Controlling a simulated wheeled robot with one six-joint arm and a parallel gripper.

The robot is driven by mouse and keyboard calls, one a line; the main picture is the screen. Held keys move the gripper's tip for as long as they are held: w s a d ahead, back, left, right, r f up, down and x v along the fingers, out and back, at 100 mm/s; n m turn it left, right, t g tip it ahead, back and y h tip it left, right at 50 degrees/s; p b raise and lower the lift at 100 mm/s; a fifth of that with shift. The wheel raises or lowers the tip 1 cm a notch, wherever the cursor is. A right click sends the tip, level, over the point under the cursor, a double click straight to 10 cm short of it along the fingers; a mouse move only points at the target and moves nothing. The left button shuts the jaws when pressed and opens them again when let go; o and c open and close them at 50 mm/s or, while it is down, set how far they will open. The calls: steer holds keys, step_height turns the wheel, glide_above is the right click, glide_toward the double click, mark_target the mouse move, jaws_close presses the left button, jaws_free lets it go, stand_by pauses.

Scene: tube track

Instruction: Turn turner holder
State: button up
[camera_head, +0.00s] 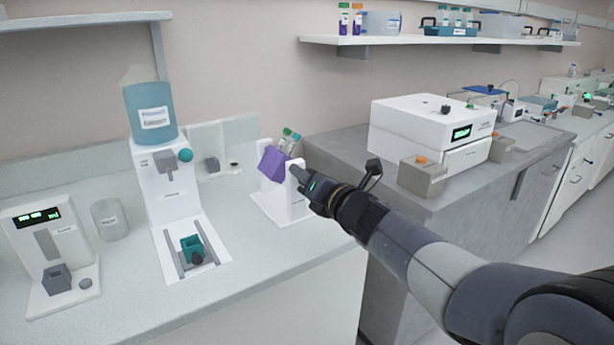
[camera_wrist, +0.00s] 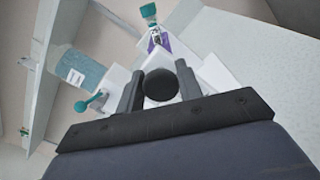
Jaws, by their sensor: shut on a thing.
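The turner holder is a purple block (camera_head: 273,164) on a white stand (camera_head: 276,206), on the counter right of the dispenser. It is tilted, and tubes with green caps (camera_head: 291,138) stick out of its top, leaning to the right. In the wrist view part of the purple holder (camera_wrist: 164,42) shows beyond the fingers. My gripper (camera_head: 299,173) is at the right side of the stand, reaching in from the right. In the wrist view my gripper (camera_wrist: 160,88) is shut on a round black knob (camera_wrist: 160,84) between its two fingers. The knob is hidden in the head view.
A white dispenser with a blue bottle (camera_head: 150,112) stands to the left, with a teal block (camera_head: 192,250) on its base. A beaker (camera_head: 109,219) and a device with a display (camera_head: 45,253) are farther left. The grey bench (camera_head: 352,150) on the right carries a white machine (camera_head: 420,120).

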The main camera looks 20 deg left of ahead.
steer(key=shift+m+p, duration=0.55)
steer(key=shift+m, duration=2.25)
steer(key=shift+f+m+p, duration=0.15)
steer(key=shift+m+p, duration=0.75)
steer(key=shift+m, duration=2)
steer(key=shift+f+m+p, duration=0.15)
steer(key=shift+m+p, duration=1)
steer(key=shift+m, duration=1.75)
steer(key=shift+f+m+p, duration=0.1)
steer(key=shift+m+p, duration=0.95)
steer(key=shift+m, duration=1.95)
steer(key=o, duration=0.8)
steer(key=shift+s+d, duration=0.1)
steer(key=v, duration=1)
steer(key=shift+s+d, duration=0.15)
steer(key=shift+d, duration=0.05)
